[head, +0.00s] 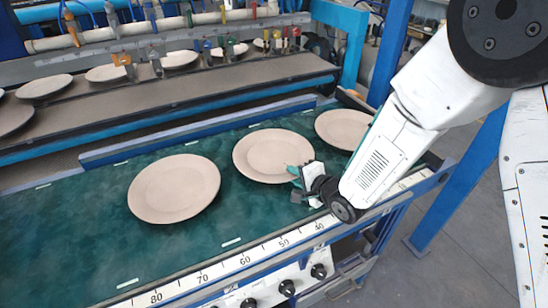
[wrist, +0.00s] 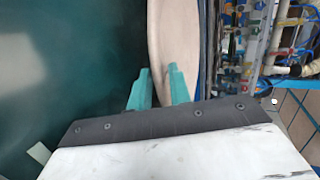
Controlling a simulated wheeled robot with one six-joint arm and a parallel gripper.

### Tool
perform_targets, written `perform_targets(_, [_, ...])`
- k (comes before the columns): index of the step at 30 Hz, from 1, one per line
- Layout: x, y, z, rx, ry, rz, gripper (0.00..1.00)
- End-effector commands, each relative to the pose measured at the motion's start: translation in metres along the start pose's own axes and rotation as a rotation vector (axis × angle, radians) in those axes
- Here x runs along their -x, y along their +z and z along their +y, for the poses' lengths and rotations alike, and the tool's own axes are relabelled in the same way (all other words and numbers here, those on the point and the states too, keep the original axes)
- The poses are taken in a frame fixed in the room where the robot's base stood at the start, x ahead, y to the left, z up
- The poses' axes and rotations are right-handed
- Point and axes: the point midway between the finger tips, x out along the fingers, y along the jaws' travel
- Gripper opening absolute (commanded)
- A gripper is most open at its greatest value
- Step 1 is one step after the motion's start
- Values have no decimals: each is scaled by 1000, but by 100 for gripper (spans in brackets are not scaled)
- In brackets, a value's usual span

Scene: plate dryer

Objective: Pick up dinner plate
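The dinner plate (head: 268,152) nearest my gripper is a round, beige plate lying flat on the green belt, in the middle of a row of three. My gripper (head: 296,176) is at its right front rim in the head view. In the wrist view, my two teal fingers (wrist: 159,72) stand apart with the plate's rim (wrist: 172,30) between and behind them. The left finger is over the dark belt and the right one overlaps the plate. Contact with the rim cannot be made out.
Another plate (head: 174,188) lies to the left on the green belt (head: 70,240), and one (head: 343,128) lies to the right, close to my arm. A numbered ruler edge (head: 228,264) runs along the front. Behind is a rack with more plates (head: 107,73) below nozzles.

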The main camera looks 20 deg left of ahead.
Motion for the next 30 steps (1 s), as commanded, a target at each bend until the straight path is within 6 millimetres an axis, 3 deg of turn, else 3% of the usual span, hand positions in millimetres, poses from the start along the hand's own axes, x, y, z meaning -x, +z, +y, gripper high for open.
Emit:
perform_targets(4, [0, 0, 0, 0, 0, 0, 20])
perform_targets(6, [0, 0, 0, 0, 0, 0, 3])
perform_targets(7, [0, 0, 0, 0, 0, 0, 0])
perform_targets(30, [1, 0, 1, 0, 2, 1, 0])
